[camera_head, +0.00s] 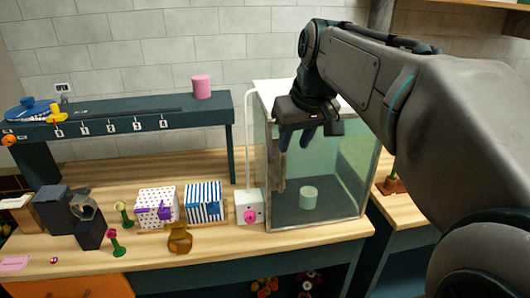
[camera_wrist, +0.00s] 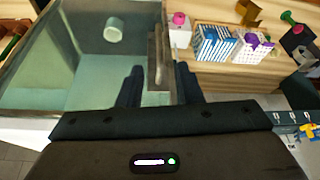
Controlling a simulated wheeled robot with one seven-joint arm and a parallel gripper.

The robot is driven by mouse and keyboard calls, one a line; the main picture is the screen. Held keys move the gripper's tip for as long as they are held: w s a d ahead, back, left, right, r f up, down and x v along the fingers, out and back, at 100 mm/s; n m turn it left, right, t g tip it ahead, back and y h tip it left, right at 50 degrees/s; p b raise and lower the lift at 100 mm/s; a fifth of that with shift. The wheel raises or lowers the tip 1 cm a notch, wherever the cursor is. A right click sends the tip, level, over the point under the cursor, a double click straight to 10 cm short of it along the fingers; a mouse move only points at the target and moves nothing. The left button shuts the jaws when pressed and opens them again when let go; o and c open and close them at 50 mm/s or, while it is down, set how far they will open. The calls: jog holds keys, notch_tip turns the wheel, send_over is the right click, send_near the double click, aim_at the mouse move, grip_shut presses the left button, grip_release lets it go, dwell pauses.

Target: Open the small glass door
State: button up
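A glass case (camera_head: 345,185) with a pale top and a greenish inside stands on the right part of the counter; it also fills the left of the wrist view (camera_wrist: 70,75). A light upright handle bar (camera_head: 279,172) is at its front left edge. The door seems shut; its outline is hard to make out. My gripper (camera_head: 296,140) is in front of the case's upper left. In the wrist view my gripper (camera_wrist: 160,70) has its two dark fingers apart, with the handle (camera_wrist: 161,55) showing between them. I cannot tell whether they touch it.
A pale green cup (camera_head: 309,198) stands inside the case. Left of the case are a white box with a pink knob (camera_head: 250,208), a striped box (camera_head: 204,203), a dotted box (camera_head: 157,206) and an amber holder (camera_head: 180,239). A raised shelf (camera_head: 120,124) bears a pink cylinder (camera_head: 202,87).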

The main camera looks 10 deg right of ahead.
jog(key=p, duration=0.1)
send_near(282, 188)
jog(key=w+f, duration=0.4)
jog(key=shift+w+a+f, duration=0.15)
jog(key=shift+a+f, duration=0.15)
grip_shut()
